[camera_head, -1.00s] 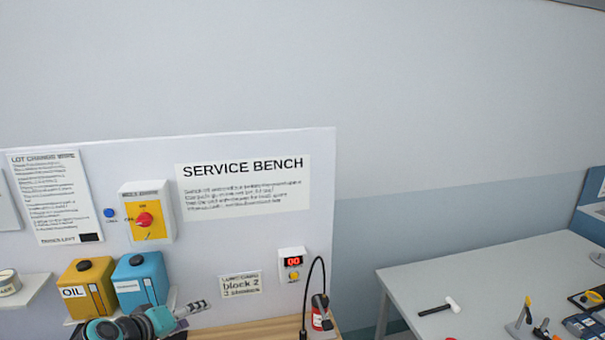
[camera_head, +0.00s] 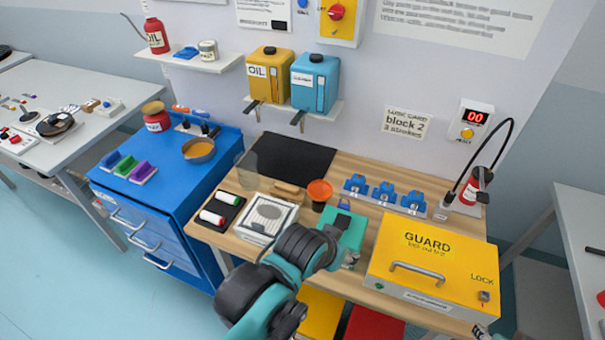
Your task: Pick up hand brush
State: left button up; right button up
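A small tan wooden piece (camera_head: 287,190) lies on the service bench behind the white framed pad. It may be the hand brush, but it is too small to be sure. My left arm reaches in over the bench front, and its teal wrist is right of the pad. My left gripper (camera_head: 350,259) points down at the bench's front edge, mostly hidden by the wrist, apart from the wooden piece. Only a small tip of my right gripper (camera_head: 482,332) shows at the bottom edge, below the yellow guard box. Neither gripper's opening can be made out.
The yellow guard box (camera_head: 432,262) fills the bench's right side. Blue blocks (camera_head: 384,192), an orange cup (camera_head: 319,191), a clear beaker (camera_head: 247,171) and the white framed pad (camera_head: 268,217) stand left and behind. A blue cabinet (camera_head: 190,205) adjoins at left; a lamp (camera_head: 446,205) stands back right.

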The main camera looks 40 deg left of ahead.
aim_at(292, 194)
jog(key=u, duration=1.1)
